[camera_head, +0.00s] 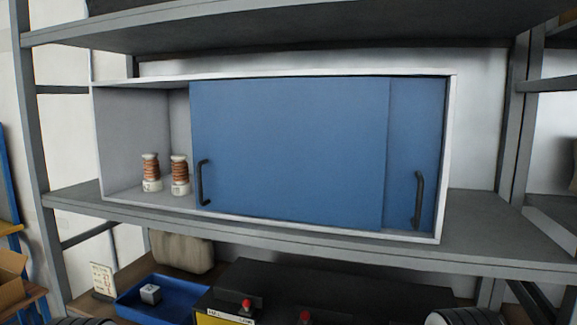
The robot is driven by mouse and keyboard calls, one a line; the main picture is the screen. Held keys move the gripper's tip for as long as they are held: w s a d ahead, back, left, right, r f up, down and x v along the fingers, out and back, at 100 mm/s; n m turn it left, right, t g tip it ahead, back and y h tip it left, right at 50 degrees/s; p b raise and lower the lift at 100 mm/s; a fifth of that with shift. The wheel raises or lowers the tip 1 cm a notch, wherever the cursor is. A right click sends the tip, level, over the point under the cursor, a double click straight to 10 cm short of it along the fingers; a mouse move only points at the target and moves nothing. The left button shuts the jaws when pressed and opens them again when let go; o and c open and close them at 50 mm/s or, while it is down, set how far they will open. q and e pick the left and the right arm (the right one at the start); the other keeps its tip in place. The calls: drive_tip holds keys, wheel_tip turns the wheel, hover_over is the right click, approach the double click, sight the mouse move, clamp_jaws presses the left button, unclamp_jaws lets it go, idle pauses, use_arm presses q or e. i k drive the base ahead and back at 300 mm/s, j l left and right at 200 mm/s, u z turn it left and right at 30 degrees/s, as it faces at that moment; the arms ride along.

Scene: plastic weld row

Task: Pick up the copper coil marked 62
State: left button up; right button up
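Two copper coils on white spools stand upright in the open left part of a white cabinet with blue sliding doors. The left coil (151,170) and the right coil (180,172) stand close together near the front. A dark mark shows on the left spool's base, but it is too small to read, so I cannot tell which coil is marked 62. The front blue door (290,150) has its black handle just right of the coils. The rear blue door (412,140) shows at the right. Neither of my grippers is in view.
The cabinet stands on a grey shelf (490,225), with another shelf above. Below are a blue tray (175,312) holding a small grey block (150,294), a card (103,280), a beige sack (181,252) and a black unit (300,285) with red knobs.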

sight(153, 183)
drive_tip(key=i+j+z, duration=0.2)
drive_tip(key=j+z, duration=0.15)
drive_tip(key=j, duration=1.1)
drive_tip(key=j+z, duration=0.3)
drive_tip(key=j, duration=1.15)
drive_tip(key=i+j, duration=0.05)
